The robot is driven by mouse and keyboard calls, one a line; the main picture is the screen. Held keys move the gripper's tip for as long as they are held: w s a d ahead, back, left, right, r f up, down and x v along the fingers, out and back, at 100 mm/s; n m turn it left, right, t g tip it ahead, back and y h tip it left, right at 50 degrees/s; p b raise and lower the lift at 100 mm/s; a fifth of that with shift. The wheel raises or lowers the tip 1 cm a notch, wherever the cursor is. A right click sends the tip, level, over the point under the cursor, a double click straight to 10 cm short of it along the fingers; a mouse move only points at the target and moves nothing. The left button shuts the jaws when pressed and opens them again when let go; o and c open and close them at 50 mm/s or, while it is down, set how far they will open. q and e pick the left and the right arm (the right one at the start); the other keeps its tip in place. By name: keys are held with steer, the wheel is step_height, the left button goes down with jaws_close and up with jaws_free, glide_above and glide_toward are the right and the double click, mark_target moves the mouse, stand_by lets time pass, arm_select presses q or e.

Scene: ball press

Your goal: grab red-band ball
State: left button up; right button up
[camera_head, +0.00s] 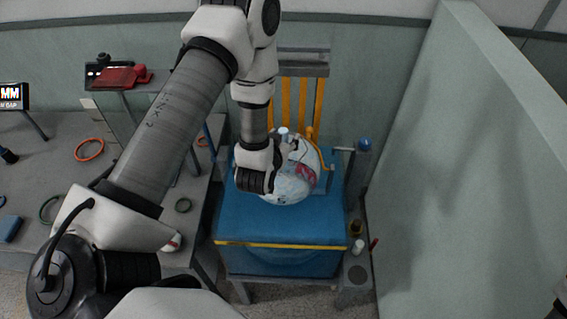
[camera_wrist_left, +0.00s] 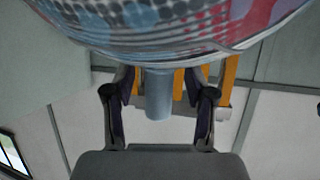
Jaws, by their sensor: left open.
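A white ball (camera_head: 290,188) with a red patch and blue-grey marks rests on the blue top of the press stand (camera_head: 255,218). In the left wrist view the ball (camera_wrist_left: 175,30) fills the top of the picture, with red, blue and dotted grey print. My left gripper (camera_head: 290,146) is at the upper left side of the ball, partly hidden by my wrist. Its two fingers are apart (camera_wrist_left: 160,78), with the ball's near edge just beyond or at the tips. I cannot tell whether they touch it.
Yellow uprights (camera_head: 303,100) stand behind the ball. A post with a blue cap (camera_head: 364,146) stands right of the stand. A grey table (camera_head: 60,165) with several rings is at left. A pale partition (camera_head: 470,170) closes off the right.

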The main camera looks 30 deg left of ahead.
arm_select(q)
steer(key=shift+s+d+r, duration=0.1)
steer(key=shift+s, duration=0.1)
steer(key=shift+c, duration=0.3)
steer(key=shift+s, duration=0.1)
steer(key=c, duration=0.5)
jaws_close()
steer(key=shift+w+r, duration=0.1)
steer(key=shift+w, duration=0.1)
